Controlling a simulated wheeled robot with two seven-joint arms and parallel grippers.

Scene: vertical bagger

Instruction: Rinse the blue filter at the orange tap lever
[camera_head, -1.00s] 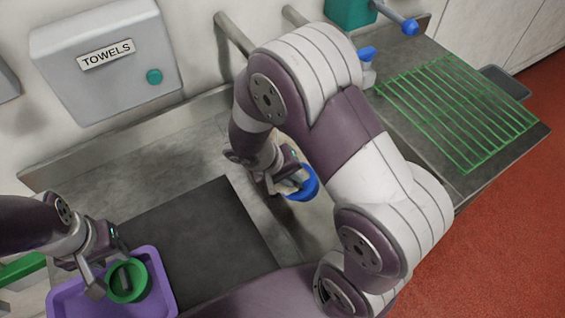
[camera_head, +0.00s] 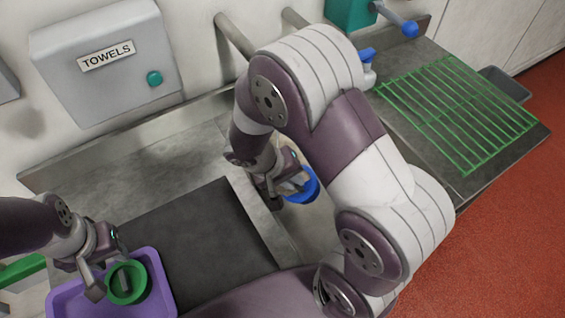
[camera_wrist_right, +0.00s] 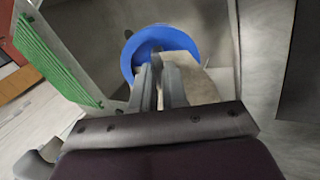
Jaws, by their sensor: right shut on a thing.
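The blue filter (camera_head: 312,186) is a round, ring-like piece held low over the sink area in the head view. It also shows in the right wrist view (camera_wrist_right: 180,38), at the fingertips. My right gripper (camera_head: 287,190) is shut on the blue filter; its two fingers (camera_wrist_right: 158,82) meet at the near rim. My right arm hides part of the basin and the wall behind it. No orange tap lever is visible. My left gripper (camera_head: 108,278) is open over the purple tray, with its fingers apart beside a green filter (camera_head: 128,284).
The purple tray (camera_head: 165,300) stands at the lower left. A grey towel dispenser (camera_head: 105,62) and a metal pipe (camera_head: 235,36) are on the wall. A blue lever (camera_head: 367,54) shows behind my right arm. A green wire rack (camera_head: 460,110) lies at the right.

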